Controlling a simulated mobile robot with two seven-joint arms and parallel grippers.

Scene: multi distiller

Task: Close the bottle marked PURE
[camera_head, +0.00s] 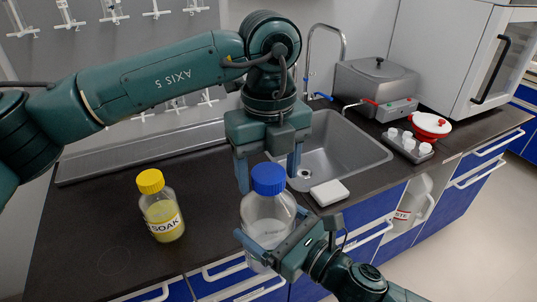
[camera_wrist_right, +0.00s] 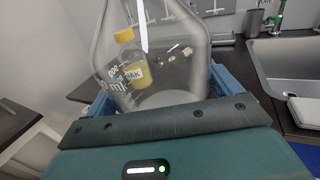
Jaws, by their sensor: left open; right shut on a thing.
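A clear bottle (camera_head: 262,213) with a blue cap (camera_head: 269,180) stands upright, held over the counter's front edge by my right gripper (camera_head: 266,252). Its label is not readable, so I cannot confirm it says PURE. The same clear bottle fills the upper middle of the right wrist view (camera_wrist_right: 165,75), with some clear content low inside. The cap sits at the bottle's mouth; I cannot tell how tight it is. My left gripper (camera_head: 267,181) points down, open, its fingers on either side of the blue cap with visible gaps.
A yellow-capped bottle marked SOAK (camera_head: 163,216) stands on the counter to the left. A sink (camera_head: 345,150) with a tap lies behind right, a white block (camera_head: 329,193) at its front edge. A grey bath (camera_head: 375,90), a small tray (camera_head: 408,150) and a red-and-white pot (camera_head: 430,125) stand farther right.

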